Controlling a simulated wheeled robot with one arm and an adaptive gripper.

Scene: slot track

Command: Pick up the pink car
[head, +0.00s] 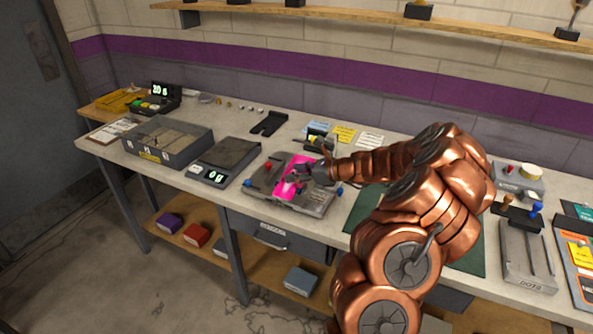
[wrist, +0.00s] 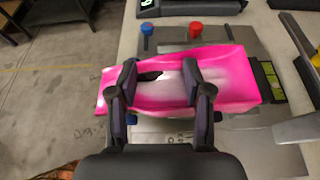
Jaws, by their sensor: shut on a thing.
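The pink car (head: 297,163) is at a grey metal fixture (head: 316,207) on the workbench. In the wrist view the pink car (wrist: 232,82) spans the middle of the picture, glossy pink with a paler centre. My gripper (head: 297,178) reaches it from the right in the head view. In the wrist view my gripper (wrist: 160,75) has its two dark fingers closed on the car's middle part. Whether the car touches the fixture or hangs just above it, I cannot tell. The fingers hide part of the car.
The fixture has a red knob (wrist: 196,30) and a blue knob (wrist: 147,29). A scale (head: 226,160) and a grey bin (head: 168,137) stand to the left. A green mat (head: 365,207) lies right, partly behind my arm. A slotted grey block (head: 526,257) is farther right.

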